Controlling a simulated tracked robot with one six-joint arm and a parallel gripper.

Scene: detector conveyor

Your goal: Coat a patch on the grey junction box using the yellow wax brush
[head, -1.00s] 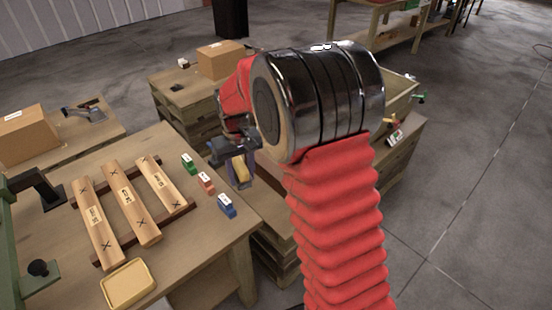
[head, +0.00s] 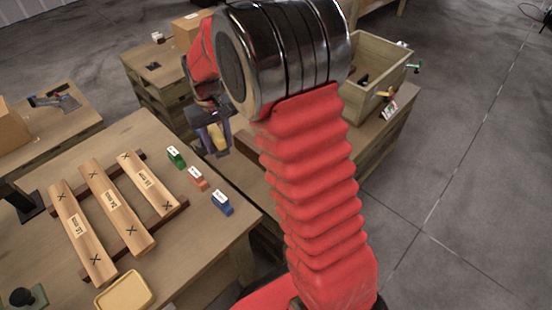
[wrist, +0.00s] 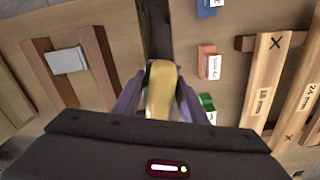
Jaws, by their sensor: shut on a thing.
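The yellow wax brush (wrist: 163,90) is held in my gripper (wrist: 160,100), between its two purple-grey fingers in the wrist view. In the head view my gripper (head: 211,137) hangs past the table's far right corner with the yellow of the brush (head: 217,139) showing. A plain grey block (wrist: 69,60), which looks like the grey junction box, lies at the left in the wrist view, near two brown rails. It is apart from the brush. In the head view I cannot make it out; my arm covers much of that area.
Green (head: 176,157), red (head: 197,178) and blue (head: 222,202) blocks stand on the table (head: 214,245). Labelled wooden bars (head: 117,207) lie on brown rails beside a yellow tray (head: 125,291). A wooden crate (head: 378,60) stands at the back right. A dark gap (wrist: 158,30) parts the surfaces.

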